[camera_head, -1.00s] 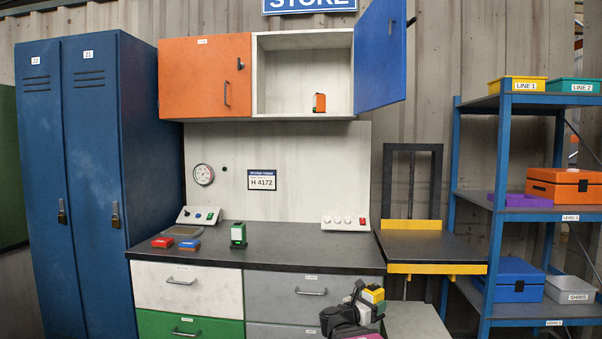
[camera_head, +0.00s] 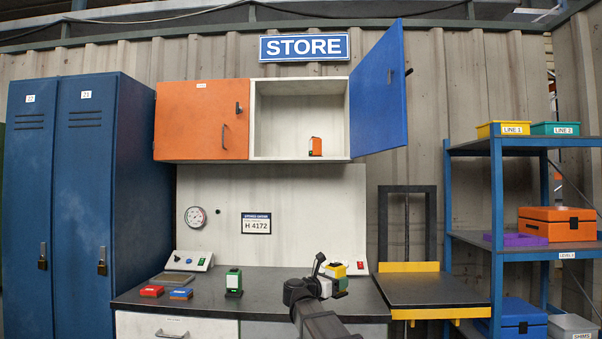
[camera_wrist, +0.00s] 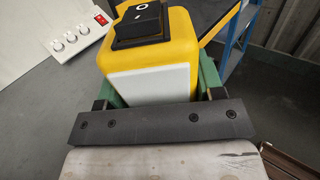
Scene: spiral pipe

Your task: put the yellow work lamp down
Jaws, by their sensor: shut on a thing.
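The yellow work lamp (camera_head: 337,269) is in my gripper (camera_head: 329,286), in front of or over the right part of the dark counter (camera_head: 270,283). In the wrist view the lamp (camera_wrist: 175,50) has a yellow body, a pale front panel and a black switch on top. The green fingers of my gripper (camera_wrist: 155,88) are shut on its two sides. The lamp's underside is hidden, so I cannot tell whether it touches the counter.
An orange lamp (camera_head: 315,146) stands in the wall cabinet, whose blue door (camera_head: 380,90) is open. A switch panel (camera_wrist: 78,33) lies left of the lamp.

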